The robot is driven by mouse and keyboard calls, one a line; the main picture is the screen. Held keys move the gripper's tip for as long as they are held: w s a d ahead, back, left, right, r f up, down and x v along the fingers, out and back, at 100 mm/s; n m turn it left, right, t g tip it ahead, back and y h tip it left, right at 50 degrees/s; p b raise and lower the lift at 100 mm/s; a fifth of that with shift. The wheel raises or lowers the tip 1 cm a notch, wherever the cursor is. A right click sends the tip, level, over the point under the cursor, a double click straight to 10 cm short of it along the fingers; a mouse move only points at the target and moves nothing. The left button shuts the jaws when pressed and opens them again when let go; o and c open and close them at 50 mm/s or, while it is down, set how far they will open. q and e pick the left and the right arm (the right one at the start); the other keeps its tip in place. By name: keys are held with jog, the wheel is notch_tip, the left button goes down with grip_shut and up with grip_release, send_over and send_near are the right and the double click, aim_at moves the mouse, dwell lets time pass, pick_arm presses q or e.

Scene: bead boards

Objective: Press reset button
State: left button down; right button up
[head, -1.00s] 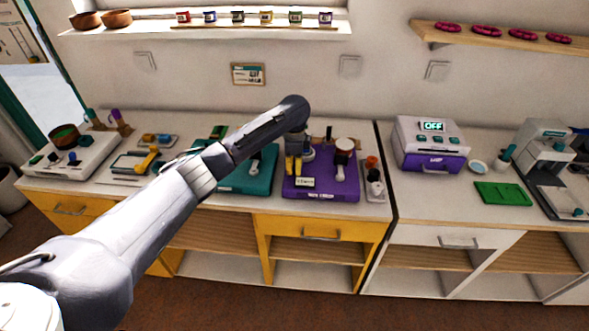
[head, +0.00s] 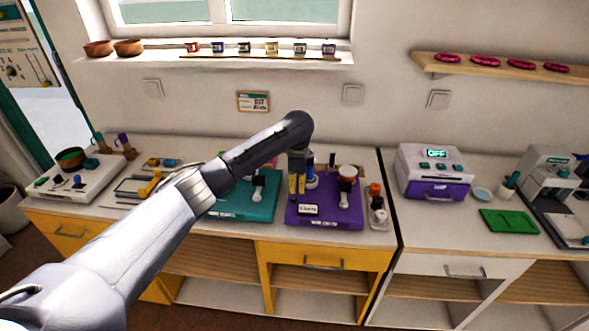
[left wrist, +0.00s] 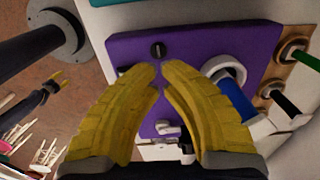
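A purple board (head: 325,220) lies on the worktop, with a small white label or display (head: 308,209) at its front left. My left gripper (head: 297,192) points down over its left part. In the left wrist view its yellow fingertips (left wrist: 158,70) are almost together, with nothing visible between them. The purple board (left wrist: 190,45) fills the middle there, with a round black slotted knob (left wrist: 158,49) just beyond the fingertips. I cannot tell which part is the reset button. A small dark shape with yellow tips (left wrist: 55,82) at far left may be my right gripper.
A teal board (head: 245,205) is left of the purple one. A blue cylinder (left wrist: 235,100) stands beside the fingers. A rack with coloured knobs (head: 378,205) is at the purple board's right. Further right is a white-purple machine reading OFF (head: 436,153) and a green mat (head: 509,221).

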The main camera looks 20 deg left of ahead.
pick_arm(q)
notch_tip(320, 180, up, 9)
dwell(0.4)
